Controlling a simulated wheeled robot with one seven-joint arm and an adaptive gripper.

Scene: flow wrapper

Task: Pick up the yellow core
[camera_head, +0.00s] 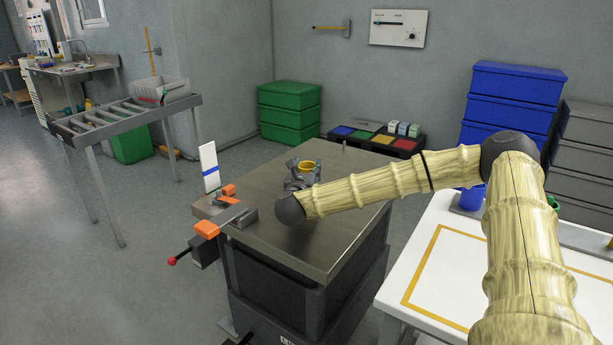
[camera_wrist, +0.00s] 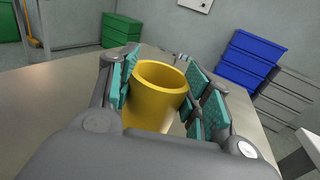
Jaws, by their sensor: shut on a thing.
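The yellow core (camera_wrist: 155,105) is a hollow yellow cylinder with an open top, seen close up in the wrist view. My gripper (camera_wrist: 168,92) is shut on it, with teal pads on its left and right sides. The core is tilted slightly in the wrist view. In the head view the yellow core (camera_head: 307,165) shows as a small ring beyond my gripper (camera_head: 303,175), over the metal-topped bench (camera_head: 345,215). My wrist hides part of the gripper there. I cannot tell whether the core touches the bench top.
A clamp with orange parts (camera_head: 222,205) and a white upright piece (camera_head: 209,167) is at the bench's left edge. A tray with coloured sections (camera_head: 377,138) lies behind the bench. A white table (camera_head: 440,260) is at right. The bench's near top is clear.

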